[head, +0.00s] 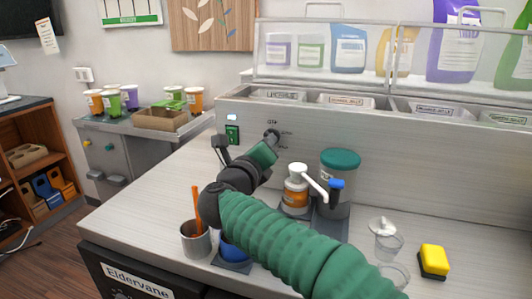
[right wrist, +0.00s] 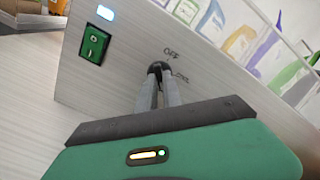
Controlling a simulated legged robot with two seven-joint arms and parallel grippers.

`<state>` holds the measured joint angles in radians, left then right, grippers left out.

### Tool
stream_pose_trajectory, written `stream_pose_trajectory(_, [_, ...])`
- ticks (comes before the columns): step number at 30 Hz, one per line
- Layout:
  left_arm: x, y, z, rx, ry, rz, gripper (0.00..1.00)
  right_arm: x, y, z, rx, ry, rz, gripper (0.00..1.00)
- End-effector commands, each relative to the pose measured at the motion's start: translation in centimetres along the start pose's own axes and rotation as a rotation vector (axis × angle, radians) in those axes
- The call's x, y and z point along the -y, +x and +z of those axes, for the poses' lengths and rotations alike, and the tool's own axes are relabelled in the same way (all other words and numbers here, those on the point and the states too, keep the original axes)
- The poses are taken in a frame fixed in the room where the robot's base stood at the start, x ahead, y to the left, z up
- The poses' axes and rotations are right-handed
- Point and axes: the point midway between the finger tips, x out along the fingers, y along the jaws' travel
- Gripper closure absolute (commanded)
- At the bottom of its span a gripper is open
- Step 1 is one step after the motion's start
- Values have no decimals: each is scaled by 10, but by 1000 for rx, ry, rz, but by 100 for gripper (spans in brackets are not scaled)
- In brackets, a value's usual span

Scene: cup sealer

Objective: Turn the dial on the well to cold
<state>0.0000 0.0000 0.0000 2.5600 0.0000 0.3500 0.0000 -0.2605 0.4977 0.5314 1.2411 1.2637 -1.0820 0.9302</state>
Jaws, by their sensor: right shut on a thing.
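The dial (right wrist: 157,68) is a small dark knob on the front panel of the well (head: 350,128). Labels stand around it; in the right wrist view "OFF" reads above it and another label, too small to read surely, is at its right. My right gripper (right wrist: 156,76) is shut on the dial, its two grey fingers reaching up to it. In the head view the right gripper (head: 272,137) is at the panel, and its green body hides part of the dial area. My left gripper is not in view.
A green switch plate (head: 232,134) is left of the dial. A pump bottle (head: 296,187), a teal-lidded container (head: 339,180), a metal cup (head: 196,240), clear cups (head: 388,246) and a yellow sponge (head: 434,259) stand on the counter around my right arm. Labelled bins line the well's top.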

Motion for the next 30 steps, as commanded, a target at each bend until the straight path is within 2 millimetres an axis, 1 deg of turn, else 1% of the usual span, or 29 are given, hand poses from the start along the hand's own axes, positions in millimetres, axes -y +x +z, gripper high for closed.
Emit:
stream_pose_trajectory(1, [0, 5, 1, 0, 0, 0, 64, -8, 0, -7, -10, 15, 10, 100])
stream_pose_trajectory(9, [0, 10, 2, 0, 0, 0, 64, -8, 1, -6, -12, 71, 11, 100])
stream_pose_trajectory(21, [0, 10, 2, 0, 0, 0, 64, -9, 1, -5, -11, 77, 13, 100])
stream_pose_trajectory(22, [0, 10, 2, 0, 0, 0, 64, -9, 1, -5, -11, 76, 13, 88])
stream_pose_trajectory(26, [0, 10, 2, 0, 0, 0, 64, -7, 0, -4, -9, 77, 11, 70])
stream_pose_trajectory(27, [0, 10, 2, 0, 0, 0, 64, -7, 0, -4, -8, 77, 10, 68])
stream_pose_trajectory(30, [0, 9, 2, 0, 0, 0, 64, -5, 0, -2, -6, 78, 7, 68])
